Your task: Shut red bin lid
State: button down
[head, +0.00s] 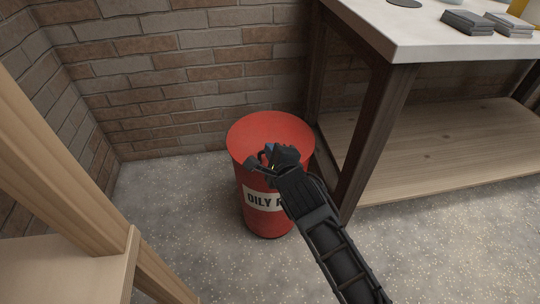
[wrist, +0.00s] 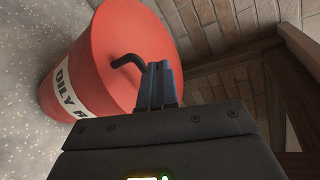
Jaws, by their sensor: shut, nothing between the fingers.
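The red bin (head: 252,178) stands upright on the floor, with a white label of black letters, partly hidden by my arm. Its top shows as a flat red lid (head: 270,130) lying level across the rim, with no raised edge visible. In the wrist view the bin (wrist: 90,75) appears tilted, with its label and a black curved handle (wrist: 127,61) at its front edge. My gripper (head: 266,158) is shut and empty at the bin's near upper edge. In the wrist view the gripper fingers (wrist: 160,85) are together, close by the handle; I cannot tell whether they touch it.
A workbench (head: 440,35) with a pale top and dark legs stands right of the bin, with a low wooden shelf (head: 450,150). Brick walls (head: 180,60) are behind and at left. A wooden frame (head: 70,150) stands at the near left. Speckled floor (head: 180,230) is clear left of the bin.

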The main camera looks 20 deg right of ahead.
jog(key=v, duration=1)
jog(key=shift+s+p, duration=0.25)
jog(key=shift+p, duration=0.1)
